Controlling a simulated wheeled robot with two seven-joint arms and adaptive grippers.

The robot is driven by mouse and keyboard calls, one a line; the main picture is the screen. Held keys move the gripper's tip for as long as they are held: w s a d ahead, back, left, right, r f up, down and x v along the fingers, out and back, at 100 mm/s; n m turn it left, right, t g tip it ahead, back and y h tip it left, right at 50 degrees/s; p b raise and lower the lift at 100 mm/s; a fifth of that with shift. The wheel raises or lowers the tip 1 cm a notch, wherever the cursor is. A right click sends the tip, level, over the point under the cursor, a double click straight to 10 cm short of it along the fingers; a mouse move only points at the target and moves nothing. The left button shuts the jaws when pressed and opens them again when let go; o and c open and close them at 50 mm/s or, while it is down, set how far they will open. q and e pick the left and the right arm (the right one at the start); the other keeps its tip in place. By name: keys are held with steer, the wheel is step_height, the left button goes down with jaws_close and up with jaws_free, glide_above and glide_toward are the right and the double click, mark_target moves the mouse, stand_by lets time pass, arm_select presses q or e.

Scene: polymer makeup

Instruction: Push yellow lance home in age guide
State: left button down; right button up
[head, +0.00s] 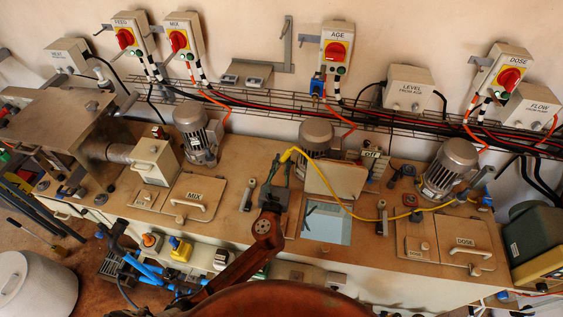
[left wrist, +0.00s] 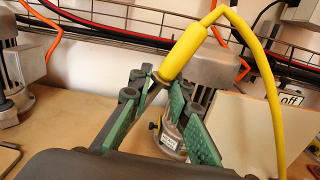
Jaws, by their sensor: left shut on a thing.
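The yellow lance (head: 289,154) has a thick yellow grip and a yellow cable. My left gripper (head: 276,172) is shut on it at the back of the bench, left of the open age hatch. In the left wrist view, the lance (left wrist: 184,52) leans up to the right, and its thin dark shaft runs down between the green-padded fingers of the gripper (left wrist: 158,92). A small grey fitting with a label (left wrist: 170,138) stands just beyond the fingers, partly hidden; it may be the age guide. The lance's tip is hidden, so I cannot tell whether it is in a guide. My right gripper is not in view.
The raised hatch lid (head: 336,178) and the pale blue opening (head: 327,223) lie right of the gripper. A grey motor (head: 316,136) stands behind. The yellow cable (head: 385,218) trails right across the bench. The closed MIX hatch (head: 194,197) is to the left.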

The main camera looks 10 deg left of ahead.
arm_select(q)
steer(key=n+b, duration=0.1)
steer(key=n, duration=0.3)
steer(key=shift+s+d+y+b, duration=0.1)
steer(key=shift+y+b, duration=0.2)
steer(key=shift+b, duration=0.1)
steer(key=shift+f+n, duration=0.25)
steer(key=shift+n, duration=0.35)
steer(key=shift+f+b, duration=1.9)
steer(key=shift+f, duration=0.55)
steer(key=shift+p, duration=0.75)
step_height(320, 180, down, 6)
steer(key=b, duration=0.4)
stand_by(1.2)
steer(key=shift+f+b, duration=0.3)
steer(key=shift+b, duration=0.1)
